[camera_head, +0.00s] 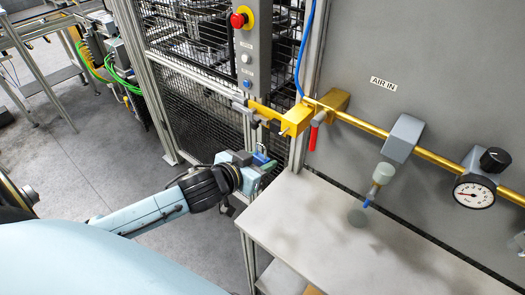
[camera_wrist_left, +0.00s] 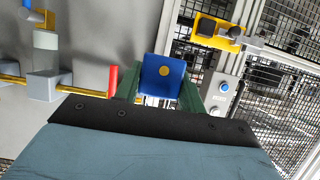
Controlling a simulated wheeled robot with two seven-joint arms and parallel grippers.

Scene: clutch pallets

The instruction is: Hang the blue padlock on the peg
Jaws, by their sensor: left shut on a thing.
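The blue padlock (camera_wrist_left: 162,72) shows in the left wrist view with a round yellow spot on its face. It sits between the green fingers of my left gripper (camera_wrist_left: 161,88), which is shut on it. In the head view my left gripper (camera_head: 264,166) is beside the table's left corner, below a yellow bracket (camera_head: 265,112) on the cage frame. The padlock is mostly hidden there by the gripper. The bracket, with dark and grey parts, also shows in the left wrist view (camera_wrist_left: 229,44), apart from the padlock. I cannot make out the peg clearly. My right gripper is not in view.
A grey table (camera_head: 345,225) stands right of the gripper. A yellow air pipe (camera_head: 360,125) with a red-handled valve (camera_head: 314,137) and a gauge (camera_head: 474,195) runs along the wall. Above the bracket is a grey post with a red emergency button (camera_head: 238,20). Wire mesh lies behind.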

